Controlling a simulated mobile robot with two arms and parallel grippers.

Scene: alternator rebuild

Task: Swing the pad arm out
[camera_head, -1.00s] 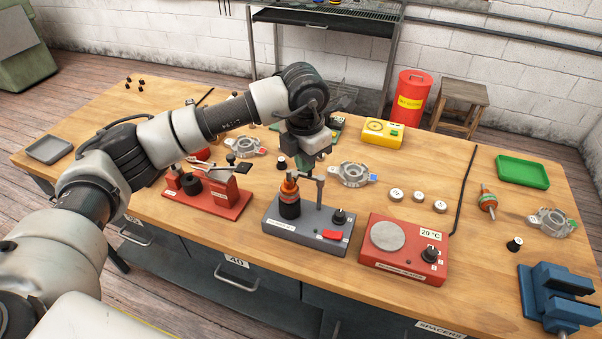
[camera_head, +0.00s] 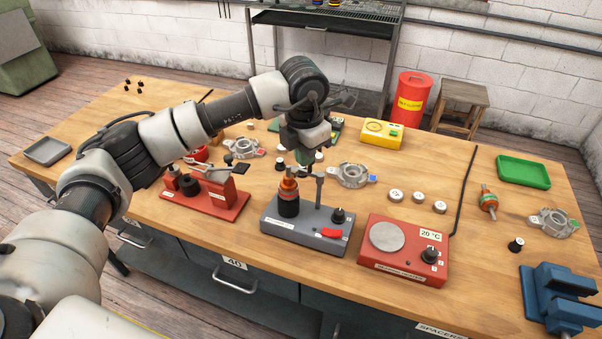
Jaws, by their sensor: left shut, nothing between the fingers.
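A grey bench unit (camera_head: 307,240) stands at the front middle of the table. An orange and dark rotor (camera_head: 288,188) stands upright on its left part. A thin grey post (camera_head: 319,192) rises to the right of the rotor. The pad arm at the post's top is hard to make out; no bar shows clearly over the rotor. My left gripper (camera_head: 304,158) points down just behind and above the rotor and post. It is shut and empty, its tips small and partly unclear. Whether it touches the arm cannot be told. My right gripper is not in view.
A red lever fixture (camera_head: 222,205) stands left of the grey unit, a red heater unit (camera_head: 403,250) right of it. A clear-grey housing (camera_head: 353,175) lies close behind the post. A blue vise (camera_head: 558,298) is at the right front. A green tray (camera_head: 523,171) lies at the back right.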

